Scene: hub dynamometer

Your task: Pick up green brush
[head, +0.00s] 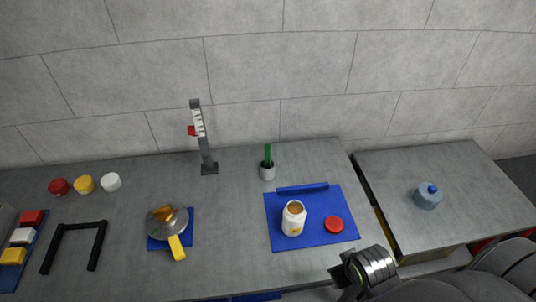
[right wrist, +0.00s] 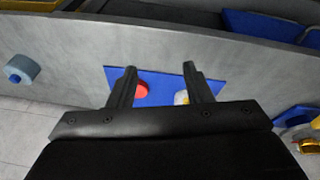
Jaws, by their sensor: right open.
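The green brush (head: 267,152) stands upright in a small grey-white cup (head: 267,173) near the back of the table, behind the blue mat. Only its green upper part shows above the rim; the lower end is hidden in the cup. I cannot make out the brush in the right wrist view. My right gripper (head: 343,274) is at the lower right of the head view, well in front and to the right of the brush. In the right wrist view its two fingers (right wrist: 160,72) are spread apart with nothing held between them. My left gripper is not in view.
A blue mat (head: 280,236) holds a white jar (head: 293,221) and a red lid (head: 334,224), between my right gripper and the cup. A tall stand (head: 206,150) rises left of the cup. A pot (head: 167,222) sits further left.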

